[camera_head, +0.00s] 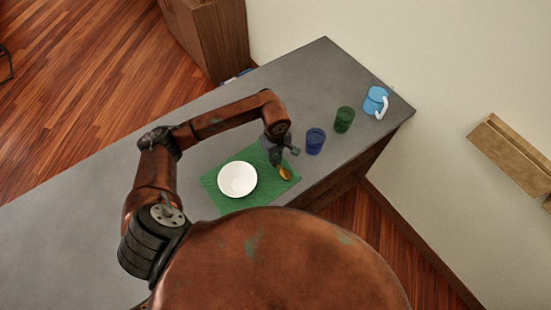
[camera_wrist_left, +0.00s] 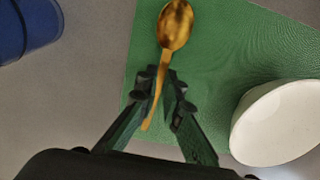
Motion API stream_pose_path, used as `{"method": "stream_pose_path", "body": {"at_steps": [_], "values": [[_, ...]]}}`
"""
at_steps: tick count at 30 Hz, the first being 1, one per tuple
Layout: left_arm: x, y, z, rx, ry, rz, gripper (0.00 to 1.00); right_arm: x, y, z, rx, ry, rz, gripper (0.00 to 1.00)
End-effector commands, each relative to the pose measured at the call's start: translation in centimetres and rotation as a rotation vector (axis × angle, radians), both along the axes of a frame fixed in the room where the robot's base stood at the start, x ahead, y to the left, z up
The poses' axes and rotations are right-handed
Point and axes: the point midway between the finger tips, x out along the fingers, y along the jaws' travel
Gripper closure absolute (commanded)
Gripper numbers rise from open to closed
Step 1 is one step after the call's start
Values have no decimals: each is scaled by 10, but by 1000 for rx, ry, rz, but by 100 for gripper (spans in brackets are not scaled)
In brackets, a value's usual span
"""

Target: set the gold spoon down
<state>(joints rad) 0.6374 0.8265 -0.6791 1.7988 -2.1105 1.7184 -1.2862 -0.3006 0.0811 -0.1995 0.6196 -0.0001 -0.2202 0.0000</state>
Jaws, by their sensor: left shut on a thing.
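The gold spoon (camera_wrist_left: 174,27) is in my left gripper (camera_wrist_left: 165,84), which is shut on its handle in the left wrist view. The spoon's bowl points away from the gripper, over the green placemat (camera_wrist_left: 218,50). In the head view the spoon (camera_head: 285,173) shows just below my left gripper (camera_head: 281,153), at the right part of the placemat (camera_head: 211,187). I cannot tell whether the spoon touches the mat. A white bowl or plate (camera_head: 237,179) sits on the mat, left of the spoon. My right gripper is not in view.
A blue cup (camera_head: 315,141), a green cup (camera_head: 344,120) and a light blue mug (camera_head: 374,101) with a white handle stand in a row to the right on the grey counter (camera_head: 310,78). The counter's far left is clear. The counter's edge is close to the mat.

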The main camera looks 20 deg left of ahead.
Motion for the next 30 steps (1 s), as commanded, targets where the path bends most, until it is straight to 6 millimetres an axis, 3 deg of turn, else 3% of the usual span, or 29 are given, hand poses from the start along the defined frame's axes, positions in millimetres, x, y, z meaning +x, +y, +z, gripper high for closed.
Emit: {"method": "stream_pose_path", "body": {"at_steps": [13, 14, 21, 30], "values": [[0, 0, -7, 0, -1, -1, 100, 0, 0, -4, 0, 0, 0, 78], [0, 0, -7, -1, -1, 0, 92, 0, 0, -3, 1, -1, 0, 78], [0, 0, -6, -1, -1, 0, 76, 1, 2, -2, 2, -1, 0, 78], [0, 0, -5, -1, -1, 0, 76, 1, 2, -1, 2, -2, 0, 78]]}}
